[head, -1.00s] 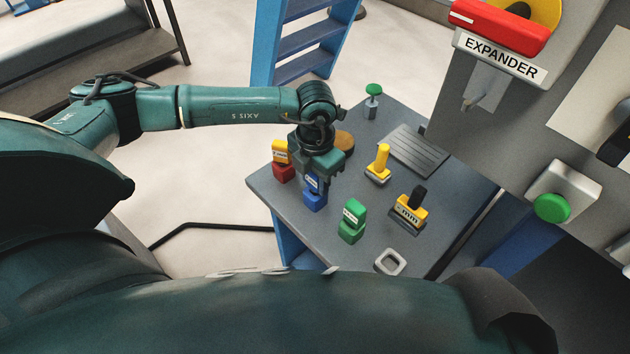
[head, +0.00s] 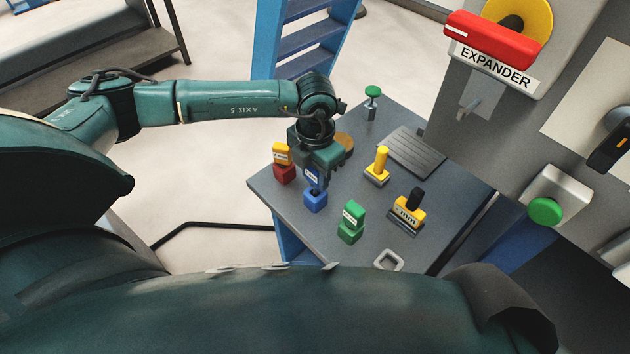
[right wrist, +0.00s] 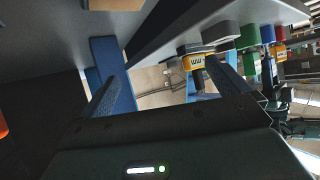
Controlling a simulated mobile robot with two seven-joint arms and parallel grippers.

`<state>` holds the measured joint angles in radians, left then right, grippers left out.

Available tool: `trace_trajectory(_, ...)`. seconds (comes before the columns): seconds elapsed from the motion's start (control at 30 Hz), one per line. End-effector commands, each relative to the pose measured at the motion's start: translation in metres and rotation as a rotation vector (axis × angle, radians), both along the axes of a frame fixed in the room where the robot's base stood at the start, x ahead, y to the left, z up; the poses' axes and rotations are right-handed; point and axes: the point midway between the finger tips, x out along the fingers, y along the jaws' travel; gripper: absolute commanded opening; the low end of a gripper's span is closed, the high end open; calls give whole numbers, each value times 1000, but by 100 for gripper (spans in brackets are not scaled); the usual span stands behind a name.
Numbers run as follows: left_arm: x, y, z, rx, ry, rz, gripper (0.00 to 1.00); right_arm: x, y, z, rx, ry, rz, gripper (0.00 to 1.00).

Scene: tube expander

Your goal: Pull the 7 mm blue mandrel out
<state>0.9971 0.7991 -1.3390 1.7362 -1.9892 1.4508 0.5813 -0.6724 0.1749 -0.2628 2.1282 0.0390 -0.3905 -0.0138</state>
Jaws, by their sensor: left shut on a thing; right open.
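My left gripper (head: 318,168) is shut on the blue mandrel (head: 312,179) and holds it from above, over its blue holder (head: 316,201) near the table's left edge. The fingers partly cover the mandrel. A short gap seems to show between its labelled head and the holder; I cannot tell whether its lower end is still inside. In the right wrist view, the blue mandrel and holder (right wrist: 267,34) are small at the upper right. My right gripper (right wrist: 170,88) is open and empty, with the table beyond its fingers.
A yellow mandrel in a red holder (head: 284,174) stands close beside the left gripper. A green mandrel and holder (head: 351,222), a yellow peg (head: 380,167) and a yellow mm-labelled piece (head: 409,213) stand to the right. The expander (head: 492,60) rises at the right.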

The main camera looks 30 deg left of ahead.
Motion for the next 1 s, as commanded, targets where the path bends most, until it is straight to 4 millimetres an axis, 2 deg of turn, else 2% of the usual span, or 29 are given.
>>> trace_trajectory(1.0, 0, 0, 54, 0, -1, 0, 0, -4, -10, 8, -33, 49, -21, 100)
